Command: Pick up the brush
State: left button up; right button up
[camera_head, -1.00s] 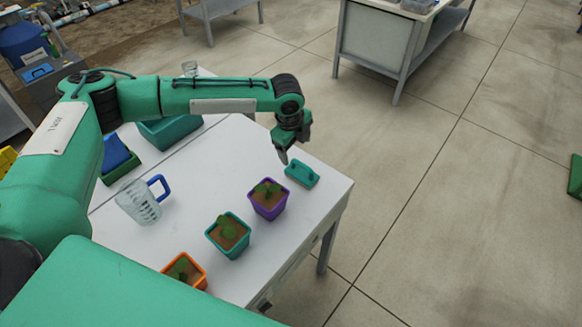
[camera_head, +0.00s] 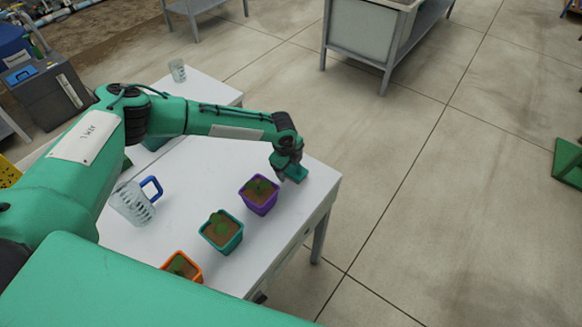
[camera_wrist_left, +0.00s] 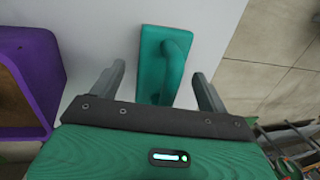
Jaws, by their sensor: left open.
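The brush (camera_head: 297,173) is a small teal block with an arched handle. It lies on the white table near its right corner, partly hidden behind my gripper in the head view. In the left wrist view the brush (camera_wrist_left: 152,60) lies between my two fingers, with its handle arching toward the right finger. My left gripper (camera_head: 284,178) is open, low over the brush. In the left wrist view my left gripper (camera_wrist_left: 160,85) has a finger on each side of the brush, with gaps visible. My right gripper is out of view.
A purple pot (camera_head: 259,195) with a plant stands close beside my gripper; it also shows in the left wrist view (camera_wrist_left: 50,85). A teal pot (camera_head: 222,232), an orange pot (camera_head: 182,268) and a clear jug (camera_head: 133,204) stand on the table (camera_head: 190,180). The table edge is near the brush.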

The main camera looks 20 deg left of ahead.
pick_arm(q)
jog(key=shift+f, duration=0.1)
jog(key=c, duration=1.1)
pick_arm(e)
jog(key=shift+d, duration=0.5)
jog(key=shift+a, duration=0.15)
